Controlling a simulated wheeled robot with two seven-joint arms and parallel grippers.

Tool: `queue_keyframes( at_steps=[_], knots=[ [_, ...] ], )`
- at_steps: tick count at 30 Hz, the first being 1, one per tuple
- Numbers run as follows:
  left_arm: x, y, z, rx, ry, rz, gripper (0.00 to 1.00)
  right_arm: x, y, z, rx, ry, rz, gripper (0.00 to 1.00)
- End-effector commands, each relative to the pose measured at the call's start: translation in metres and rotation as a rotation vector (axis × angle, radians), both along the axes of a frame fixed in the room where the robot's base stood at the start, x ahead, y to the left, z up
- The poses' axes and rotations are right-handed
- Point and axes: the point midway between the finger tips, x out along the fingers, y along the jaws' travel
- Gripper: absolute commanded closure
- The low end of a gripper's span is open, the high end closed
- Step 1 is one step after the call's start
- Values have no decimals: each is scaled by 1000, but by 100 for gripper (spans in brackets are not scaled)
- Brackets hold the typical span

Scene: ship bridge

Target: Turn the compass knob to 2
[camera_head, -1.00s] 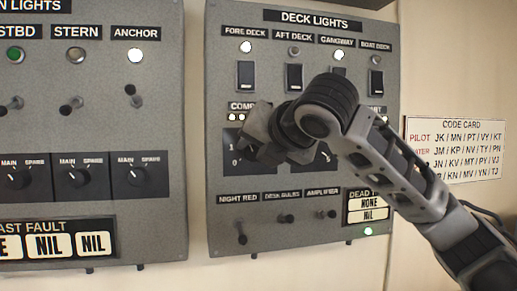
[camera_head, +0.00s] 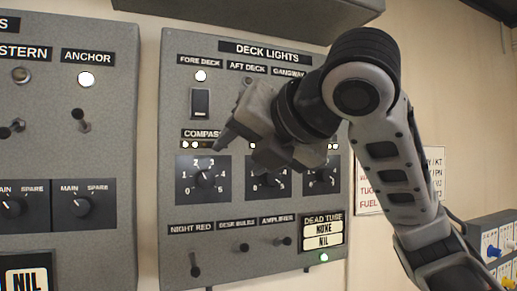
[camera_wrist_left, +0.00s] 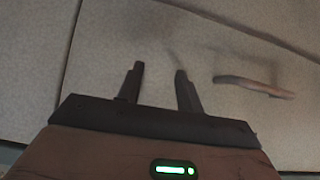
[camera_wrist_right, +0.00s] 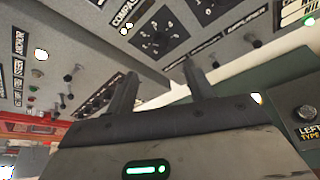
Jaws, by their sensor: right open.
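The compass knob (camera_head: 205,180) is a dark round knob on a black dial marked 0 to 5, under the COMPASS label on the deck lights panel. Its pointer is up, near the 2 and 3 marks; I cannot tell exactly which. My right gripper (camera_head: 242,152) is open and empty, in front of the panel, up and right of the knob in the head view and apart from it. In the right wrist view the compass dial (camera_wrist_right: 160,38) lies beyond the open fingers. My left gripper (camera_wrist_left: 158,82) is open and empty, facing a grey surface.
Two similar dials (camera_head: 268,182) sit right of the compass dial, partly behind my right gripper. Toggle switches (camera_head: 195,268) are below and a rocker switch (camera_head: 200,103) above. A code card (camera_head: 435,170) is partly hidden by my right arm. Another panel (camera_head: 60,145) stands left.

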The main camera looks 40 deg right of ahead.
Motion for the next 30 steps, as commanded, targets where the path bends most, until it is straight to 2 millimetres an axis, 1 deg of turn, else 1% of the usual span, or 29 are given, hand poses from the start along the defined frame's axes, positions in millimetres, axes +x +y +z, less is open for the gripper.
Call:
queue_keyframes(
  at_steps=[1,3,6,9,30],
  knots=[
    [0,-1,0,-2,-3,-2,64,-9,1,3,-3,-4,2,47],
    [1,-1,1,-3,-6,-1,64,-18,2,6,-1,-3,2,47],
    [0,-1,1,-3,-5,-2,64,-27,2,9,0,-1,2,47],
    [0,-1,0,-2,-3,-3,64,-31,2,11,-1,0,1,47],
    [0,1,-1,2,0,-1,64,-32,2,11,-1,0,0,47]
  ],
)
